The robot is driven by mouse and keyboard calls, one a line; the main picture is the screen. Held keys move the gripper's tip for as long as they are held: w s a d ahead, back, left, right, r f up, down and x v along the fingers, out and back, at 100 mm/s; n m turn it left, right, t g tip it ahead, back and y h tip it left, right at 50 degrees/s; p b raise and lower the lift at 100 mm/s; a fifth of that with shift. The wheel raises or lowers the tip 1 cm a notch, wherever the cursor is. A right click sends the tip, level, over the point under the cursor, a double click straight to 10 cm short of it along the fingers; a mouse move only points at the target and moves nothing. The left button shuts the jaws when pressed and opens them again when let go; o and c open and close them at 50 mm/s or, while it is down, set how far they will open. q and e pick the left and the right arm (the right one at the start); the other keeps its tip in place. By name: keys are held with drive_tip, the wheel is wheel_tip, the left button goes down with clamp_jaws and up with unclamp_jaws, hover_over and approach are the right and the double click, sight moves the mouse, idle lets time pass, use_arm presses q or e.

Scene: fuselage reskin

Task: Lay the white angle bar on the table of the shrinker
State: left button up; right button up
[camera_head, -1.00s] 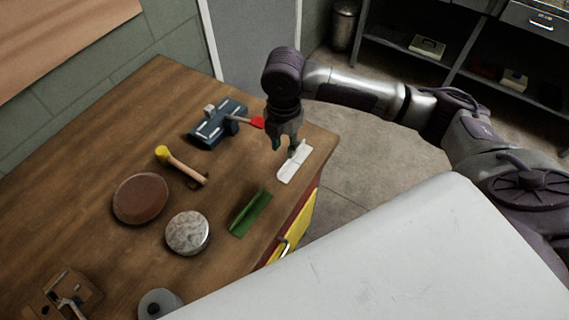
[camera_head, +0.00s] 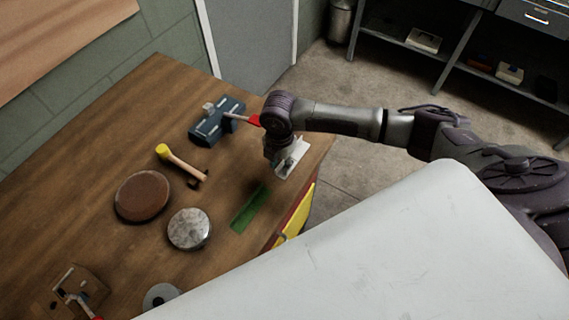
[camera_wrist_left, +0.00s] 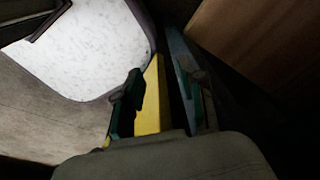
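The white angle bar (camera_head: 293,160) lies near the right corner of the wooden table in the head view. My right gripper (camera_head: 279,164) points down at its left side and covers part of it. The fingertips are too hidden to tell whether they grip the bar. A blue-grey tool with a red-ended lever (camera_head: 213,122), which looks like the shrinker, stands farther back to the left, with no bar on it. My left gripper (camera_wrist_left: 163,98) shows only in the left wrist view, fingers apart and nothing held, in front of a yellow panel (camera_wrist_left: 152,103).
A green angle strip (camera_head: 249,211), a grey disc (camera_head: 189,229), a brown disc (camera_head: 142,196) and a yellow-headed mallet (camera_head: 181,164) lie on the wooden table (camera_head: 95,145). A second red-handled tool (camera_head: 78,290) is at the lower left. Bare wood lies between the mallet and the bar.

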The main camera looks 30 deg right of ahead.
clamp_jaws()
